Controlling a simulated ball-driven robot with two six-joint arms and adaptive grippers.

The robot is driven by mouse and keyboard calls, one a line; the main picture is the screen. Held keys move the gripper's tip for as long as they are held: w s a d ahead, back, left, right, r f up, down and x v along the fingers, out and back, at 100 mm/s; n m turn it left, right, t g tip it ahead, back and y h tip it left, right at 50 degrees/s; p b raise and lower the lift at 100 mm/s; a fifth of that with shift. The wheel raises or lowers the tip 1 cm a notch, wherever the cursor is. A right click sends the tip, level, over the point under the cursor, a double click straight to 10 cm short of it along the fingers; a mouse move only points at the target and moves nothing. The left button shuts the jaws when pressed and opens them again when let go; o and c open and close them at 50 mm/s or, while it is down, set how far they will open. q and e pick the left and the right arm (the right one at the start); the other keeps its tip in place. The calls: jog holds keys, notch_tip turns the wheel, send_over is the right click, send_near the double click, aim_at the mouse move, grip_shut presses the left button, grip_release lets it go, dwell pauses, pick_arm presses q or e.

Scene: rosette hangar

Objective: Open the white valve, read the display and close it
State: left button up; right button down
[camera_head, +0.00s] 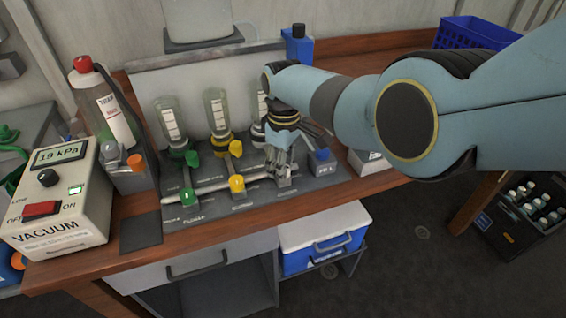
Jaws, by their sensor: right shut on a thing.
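The white valve (284,182) sits on the manifold on the grey panel, in line with the green valve (187,196) and yellow valve (237,183). My right gripper (281,160) comes down from above and is shut on the white valve's handle, hiding much of it. I cannot tell how far the handle is turned. The display (59,154) on the white vacuum box (62,220) at the left reads 19 kPa. My left gripper is not in view.
A grey bottle with a red cap (103,100) stands at the left. A blue basket (472,34) is at the back right. The wooden bench's front edge (150,262) is clear.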

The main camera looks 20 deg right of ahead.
jog(key=shift+n, duration=2.2)
jog(key=c, duration=0.9)
grip_release()
jog(key=shift+c, duration=0.2)
jog(key=shift+r, duration=0.15)
notch_tip(320, 180, up, 12)
jog(key=shift+w, duration=0.15)
